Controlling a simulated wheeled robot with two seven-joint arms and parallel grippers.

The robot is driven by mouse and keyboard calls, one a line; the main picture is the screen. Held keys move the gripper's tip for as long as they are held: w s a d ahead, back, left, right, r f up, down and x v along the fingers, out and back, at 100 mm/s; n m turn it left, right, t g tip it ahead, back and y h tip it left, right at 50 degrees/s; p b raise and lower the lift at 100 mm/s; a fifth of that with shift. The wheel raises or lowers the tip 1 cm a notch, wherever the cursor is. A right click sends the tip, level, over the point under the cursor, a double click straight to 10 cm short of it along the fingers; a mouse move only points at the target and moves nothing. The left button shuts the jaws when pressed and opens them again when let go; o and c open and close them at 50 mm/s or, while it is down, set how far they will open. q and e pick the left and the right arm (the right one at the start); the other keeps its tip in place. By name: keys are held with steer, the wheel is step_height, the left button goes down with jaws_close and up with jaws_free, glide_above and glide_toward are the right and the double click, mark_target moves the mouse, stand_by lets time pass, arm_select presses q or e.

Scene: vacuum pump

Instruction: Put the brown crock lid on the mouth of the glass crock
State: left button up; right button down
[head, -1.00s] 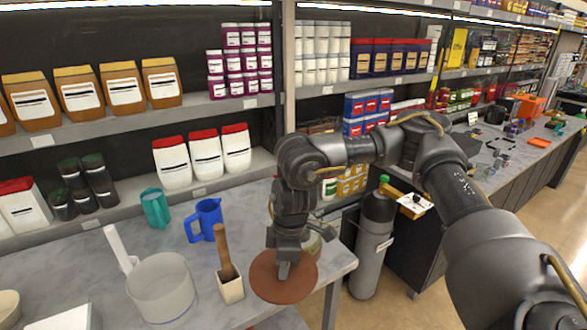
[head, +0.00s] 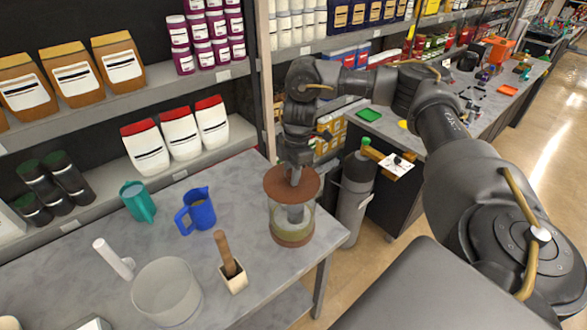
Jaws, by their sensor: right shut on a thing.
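The brown crock lid (head: 279,187) is a round, flat disc, held roughly level in my right gripper (head: 295,176). My right gripper is shut on the lid from above, at its middle. The glass crock (head: 292,228) stands upright near the right end of the grey table, with a brownish base and a grey shape showing through its glass. The lid is over the crock's top and hides its mouth. I cannot tell whether the lid touches the rim or hovers just above it. My left gripper is not in view.
On the table (head: 255,192) are a blue jug (head: 202,212), a teal jug (head: 137,202), a wooden-handled tool in a small box (head: 233,281), a translucent pot (head: 168,293) and a white cylinder (head: 114,260). A grey gas cylinder (head: 351,205) stands beyond the table's right edge.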

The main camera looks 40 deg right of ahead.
mark_target(292, 190)
steer(key=shift+w+a+f, duration=0.1)
steer(key=shift+f, duration=0.75)
steer(key=f+b, duration=0.4)
steer(key=shift+d, duration=0.2)
steer(key=shift+a+f+b, duration=0.1)
steer(key=shift+f+b, duration=0.2)
steer(key=shift+b, duration=0.3)
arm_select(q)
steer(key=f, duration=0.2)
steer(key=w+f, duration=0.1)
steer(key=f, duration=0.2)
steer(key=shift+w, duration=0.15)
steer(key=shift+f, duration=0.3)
arm_select(e)
steer(key=shift+f, duration=0.55)
steer(key=c, duration=1)
jaws_free()
steer(key=shift+c, duration=0.2)
